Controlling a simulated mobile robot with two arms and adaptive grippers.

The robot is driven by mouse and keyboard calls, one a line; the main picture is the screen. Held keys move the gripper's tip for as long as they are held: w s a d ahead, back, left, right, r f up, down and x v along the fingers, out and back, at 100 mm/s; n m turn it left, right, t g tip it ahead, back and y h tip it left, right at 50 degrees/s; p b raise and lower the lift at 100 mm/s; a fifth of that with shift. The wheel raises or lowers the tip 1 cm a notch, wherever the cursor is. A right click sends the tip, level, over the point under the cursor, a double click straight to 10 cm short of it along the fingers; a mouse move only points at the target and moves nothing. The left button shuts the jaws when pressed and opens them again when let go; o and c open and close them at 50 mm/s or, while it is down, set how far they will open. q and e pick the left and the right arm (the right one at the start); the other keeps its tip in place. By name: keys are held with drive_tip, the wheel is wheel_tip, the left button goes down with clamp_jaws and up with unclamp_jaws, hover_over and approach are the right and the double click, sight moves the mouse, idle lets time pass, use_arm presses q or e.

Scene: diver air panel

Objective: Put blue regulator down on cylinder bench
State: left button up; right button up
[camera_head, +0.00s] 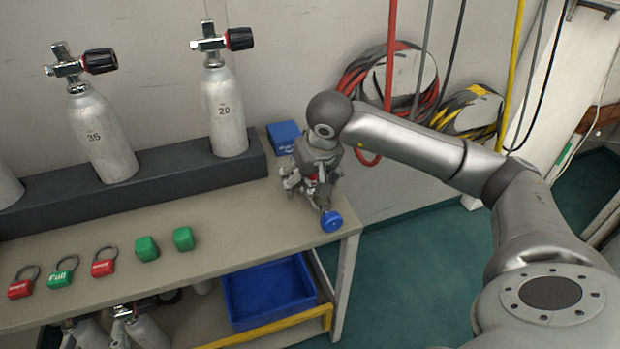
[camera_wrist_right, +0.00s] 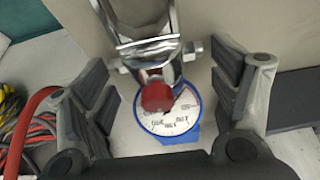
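The blue regulator (camera_head: 331,221) is at the right end of the cylinder bench (camera_head: 225,225), near its front corner. In the right wrist view its blue-rimmed white gauge (camera_wrist_right: 180,122), red knob (camera_wrist_right: 157,96) and metal yoke (camera_wrist_right: 145,45) show. My right gripper (camera_head: 308,188) is over this end of the bench. Its fingers (camera_wrist_right: 165,95) stand apart on both sides of the regulator, with visible gaps. The gripper hides much of the regulator in the head view, so its contact with the bench top is hard to tell. My left gripper is not in view.
Grey cylinders marked 35 (camera_head: 100,140) and 20 (camera_head: 226,115) stand in a dark rack (camera_head: 180,170). A blue box (camera_head: 283,136) sits behind my gripper. Red and green tags and green blocks (camera_head: 147,248) lie along the front. Hoses (camera_head: 372,75) hang on the wall.

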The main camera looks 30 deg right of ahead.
drive_tip(key=shift+f, duration=0.1)
drive_tip(key=v, duration=1.2)
idle(0.6)
